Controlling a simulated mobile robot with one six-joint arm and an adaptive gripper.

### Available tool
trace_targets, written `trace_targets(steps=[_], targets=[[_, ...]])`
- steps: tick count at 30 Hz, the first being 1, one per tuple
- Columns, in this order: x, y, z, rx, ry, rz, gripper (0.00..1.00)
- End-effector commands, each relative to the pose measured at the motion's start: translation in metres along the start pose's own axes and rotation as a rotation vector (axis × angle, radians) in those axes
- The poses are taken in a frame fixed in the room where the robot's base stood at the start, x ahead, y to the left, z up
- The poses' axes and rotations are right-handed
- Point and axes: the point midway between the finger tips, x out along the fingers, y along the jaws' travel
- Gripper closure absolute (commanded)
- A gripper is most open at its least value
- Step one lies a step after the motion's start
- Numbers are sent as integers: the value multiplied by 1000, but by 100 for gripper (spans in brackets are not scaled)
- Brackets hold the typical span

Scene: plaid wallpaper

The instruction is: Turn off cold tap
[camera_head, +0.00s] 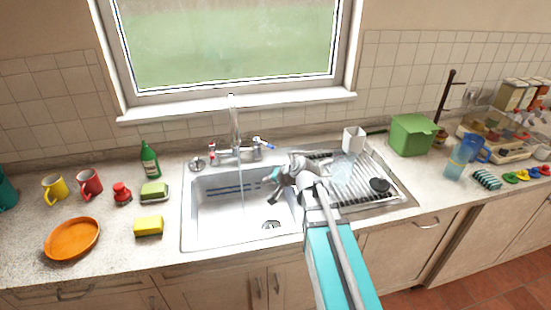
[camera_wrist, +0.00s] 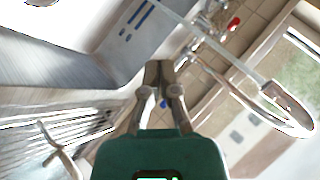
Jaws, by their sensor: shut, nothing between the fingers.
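The cold tap (camera_head: 264,143) with its blue handle is on the right side of the faucet (camera_head: 235,125) behind the sink. A thin stream of water (camera_head: 241,185) falls from the spout into the basin. The hot tap (camera_head: 211,151) with its red handle is on the left; it also shows in the wrist view (camera_wrist: 233,24). My gripper (camera_head: 274,186) is over the right part of the basin, in front of and below the cold tap, apart from it. In the wrist view my gripper (camera_wrist: 159,68) is shut and empty. A blue patch shows between its finger bases.
The sink basin (camera_head: 190,225) has a drainboard (camera_head: 395,195) at right with a white cup (camera_head: 353,139). A green bottle (camera_head: 150,160) and sponge (camera_head: 149,227) stand left of the sink. A green box (camera_head: 412,135) is at right. The window sill (camera_head: 180,109) is behind the faucet.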

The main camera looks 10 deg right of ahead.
Motion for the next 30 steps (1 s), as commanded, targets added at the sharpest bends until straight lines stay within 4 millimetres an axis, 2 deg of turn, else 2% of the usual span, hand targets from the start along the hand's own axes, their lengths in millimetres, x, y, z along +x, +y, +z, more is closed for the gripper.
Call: trace_targets(steps=[1,6,11,18,24,30], targets=[[14,8,-10,44,39,-42,100],[31,12,-50,212,176,-193,100],[41,24,-89,384,304,-327,100],[44,52,-141,635,469,-492,100],[41,66,-160,745,534,-556,100],[39,68,-165,770,549,-570,100]])
